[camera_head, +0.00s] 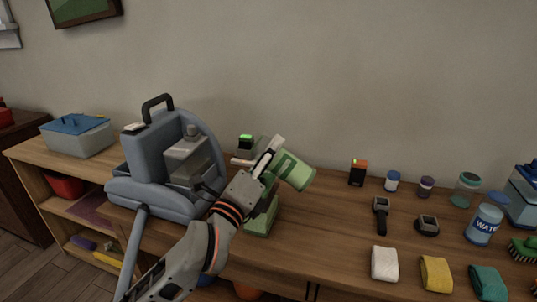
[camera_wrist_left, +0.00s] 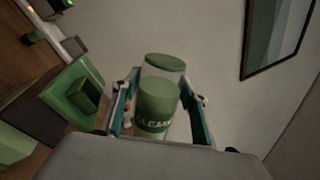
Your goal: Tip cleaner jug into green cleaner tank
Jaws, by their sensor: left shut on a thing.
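The cleaner jug (camera_head: 297,173) is pale green and tilted in the head view. In the left wrist view the jug (camera_wrist_left: 158,98) shows green contents, a clear band and a label reading "CLEAN". My left gripper (camera_head: 268,158) is shut on the jug and holds it above the table. The green cleaner tank (camera_head: 262,221) stands on the table below the jug, partly hidden by my left wrist. In the left wrist view the tank (camera_wrist_left: 73,92) is at the left, with a darker green square on its face, apart from the jug. My right gripper is not in view.
A blue-grey cleaning machine (camera_head: 165,175) stands left of my arm. A small device with a green light (camera_head: 246,142) is behind. Rolled cloths (camera_head: 384,263), jars (camera_head: 392,181) and a water jug (camera_head: 484,224) are to the right. Bare wood (camera_head: 330,225) lies between.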

